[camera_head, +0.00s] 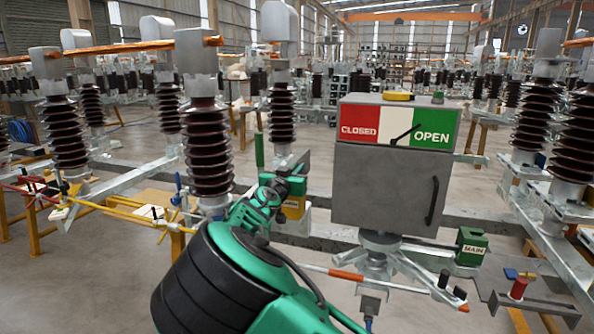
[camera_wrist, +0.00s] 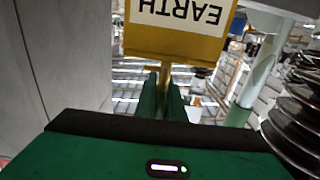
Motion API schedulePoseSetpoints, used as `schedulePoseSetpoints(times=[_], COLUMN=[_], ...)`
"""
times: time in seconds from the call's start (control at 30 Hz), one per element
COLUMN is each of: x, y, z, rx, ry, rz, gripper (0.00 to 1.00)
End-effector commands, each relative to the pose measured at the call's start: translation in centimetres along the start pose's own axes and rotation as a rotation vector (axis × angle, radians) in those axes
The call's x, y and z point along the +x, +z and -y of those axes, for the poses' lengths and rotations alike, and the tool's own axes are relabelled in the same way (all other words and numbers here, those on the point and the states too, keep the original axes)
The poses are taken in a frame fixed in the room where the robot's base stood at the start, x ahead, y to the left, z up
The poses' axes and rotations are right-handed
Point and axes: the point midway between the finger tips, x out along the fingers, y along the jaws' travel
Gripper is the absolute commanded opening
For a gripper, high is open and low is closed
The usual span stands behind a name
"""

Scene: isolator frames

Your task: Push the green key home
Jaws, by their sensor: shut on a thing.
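In the wrist view a yellow block lettered EARTH (camera_wrist: 178,32), upside down here, has a thin yellow shaft with a short crossbar (camera_wrist: 158,68) coming out toward me. My gripper (camera_wrist: 163,98) has its green fingers shut around the near end of this shaft. Whether the held key is green cannot be told, as the fingers hide its grip. In the head view my gripper (camera_head: 293,182) is beside the yellow block (camera_head: 294,208), left of the grey cabinet. A green block lettered MAIN (camera_head: 472,246) sits right of the cabinet's foot.
The grey cabinet (camera_head: 385,185) carries a red and green CLOSED/OPEN plate (camera_head: 365,125); its wall is close left in the wrist view. Brown ribbed insulators (camera_head: 207,150) stand left. A rod with orange bands (camera_head: 346,275) runs below the cabinet.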

Motion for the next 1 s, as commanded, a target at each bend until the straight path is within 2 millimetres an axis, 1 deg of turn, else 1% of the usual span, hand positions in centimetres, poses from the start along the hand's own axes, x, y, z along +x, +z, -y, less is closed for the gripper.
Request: schedulePoseSetpoints(times=[1.0], x=[0.0], y=[2.4], z=[0.0], rx=[0.000], ry=[0.001], rz=[0.000], gripper=[0.00])
